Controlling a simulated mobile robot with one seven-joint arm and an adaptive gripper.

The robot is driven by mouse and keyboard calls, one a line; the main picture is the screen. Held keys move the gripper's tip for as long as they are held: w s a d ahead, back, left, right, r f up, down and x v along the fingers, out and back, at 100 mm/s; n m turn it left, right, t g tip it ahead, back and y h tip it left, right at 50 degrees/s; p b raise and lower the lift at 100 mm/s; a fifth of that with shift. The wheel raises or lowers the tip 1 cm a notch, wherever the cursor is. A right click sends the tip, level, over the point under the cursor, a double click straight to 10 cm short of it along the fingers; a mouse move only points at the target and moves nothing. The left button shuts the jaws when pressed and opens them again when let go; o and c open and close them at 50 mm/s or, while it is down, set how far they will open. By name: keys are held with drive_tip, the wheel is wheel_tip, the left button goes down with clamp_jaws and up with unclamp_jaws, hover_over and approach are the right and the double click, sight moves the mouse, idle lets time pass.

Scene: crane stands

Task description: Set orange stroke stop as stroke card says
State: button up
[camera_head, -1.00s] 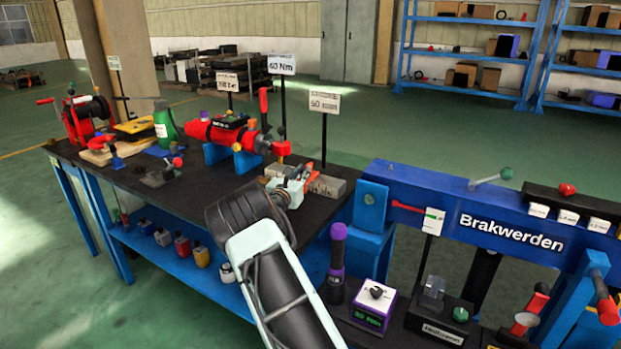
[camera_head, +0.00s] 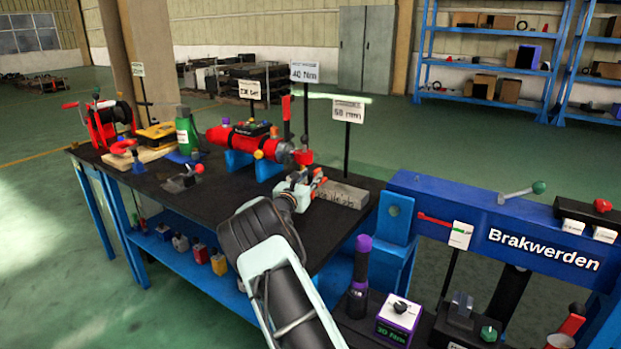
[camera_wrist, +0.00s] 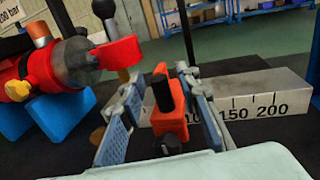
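The orange stroke stop (camera_wrist: 172,118), with a black knob on top, stands in front of a grey scale block (camera_wrist: 262,95) in the wrist view. It sits left of the 150 and 200 marks; its exact reading is hidden. My gripper (camera_wrist: 160,122) is open, with one blue-padded finger on each side of the stop. The right finger is close to it, and a gap shows at the left. In the head view my gripper (camera_head: 300,188) is at the left end of the scale block (camera_head: 342,195). The stroke card (camera_head: 348,110) on a black post seems to read 50 mm.
A red cylinder (camera_head: 245,142) on blue supports lies just left of my gripper; its red end also shows in the wrist view (camera_wrist: 118,54). Two other cards, one reading 40 Nm (camera_head: 304,71), stand behind. A blue Brakwerden beam (camera_head: 480,215) is at right.

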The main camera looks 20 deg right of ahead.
drive_tip(key=v, duration=1.2)
drive_tip(key=shift+d, duration=0.1)
